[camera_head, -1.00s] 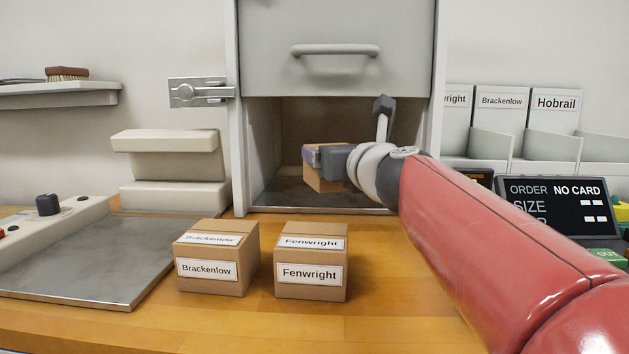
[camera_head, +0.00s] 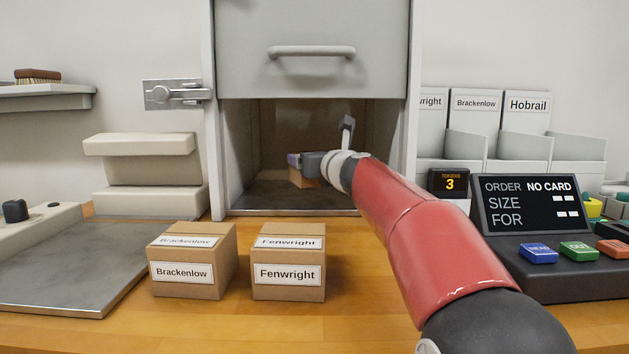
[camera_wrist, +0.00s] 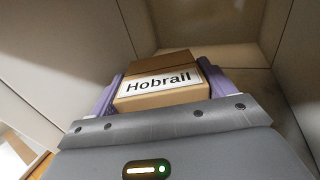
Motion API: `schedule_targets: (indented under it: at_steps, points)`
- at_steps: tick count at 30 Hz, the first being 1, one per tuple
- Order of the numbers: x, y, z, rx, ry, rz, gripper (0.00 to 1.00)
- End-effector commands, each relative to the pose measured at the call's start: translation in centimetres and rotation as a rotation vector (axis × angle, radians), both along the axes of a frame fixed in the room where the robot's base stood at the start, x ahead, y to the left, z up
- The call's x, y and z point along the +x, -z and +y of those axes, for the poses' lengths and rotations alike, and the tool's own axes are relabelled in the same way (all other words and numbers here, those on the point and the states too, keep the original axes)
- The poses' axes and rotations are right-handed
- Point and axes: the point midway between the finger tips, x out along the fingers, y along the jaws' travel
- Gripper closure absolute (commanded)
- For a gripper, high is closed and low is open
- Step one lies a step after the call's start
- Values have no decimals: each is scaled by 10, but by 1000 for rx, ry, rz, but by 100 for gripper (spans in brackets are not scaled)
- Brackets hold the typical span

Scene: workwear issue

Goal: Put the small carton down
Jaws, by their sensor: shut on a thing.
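The small carton (camera_wrist: 160,97) is brown cardboard with a white label reading Hobrail in the wrist view. My gripper (camera_wrist: 158,90) is shut on it, a purple finger pad on each side. In the head view my gripper (camera_head: 304,160) is inside the open hatch compartment (camera_head: 245,203), and the carton (camera_head: 302,179) shows only partly beneath it. It appears held a little above the compartment floor, though the wrist view does not show its underside.
A Brackenlow carton (camera_head: 192,262) and a Fenwright carton (camera_head: 288,262) stand on the wooden counter before the hatch. The raised grey door (camera_head: 310,75) hangs above the opening. An order console (camera_head: 533,205) stands at right, a metal plate (camera_head: 75,265) at left.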

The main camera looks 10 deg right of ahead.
Motion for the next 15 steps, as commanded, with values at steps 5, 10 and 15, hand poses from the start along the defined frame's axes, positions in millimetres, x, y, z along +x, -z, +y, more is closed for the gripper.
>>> schedule_targets:
  at_steps: [5, 10, 15]
  points:
    - [0, 27, 0, 0, 0, 1, 47]
    - [4, 38, -1, 0, 0, 0, 47]
    - [4, 36, -1, -1, 0, 0, 47]
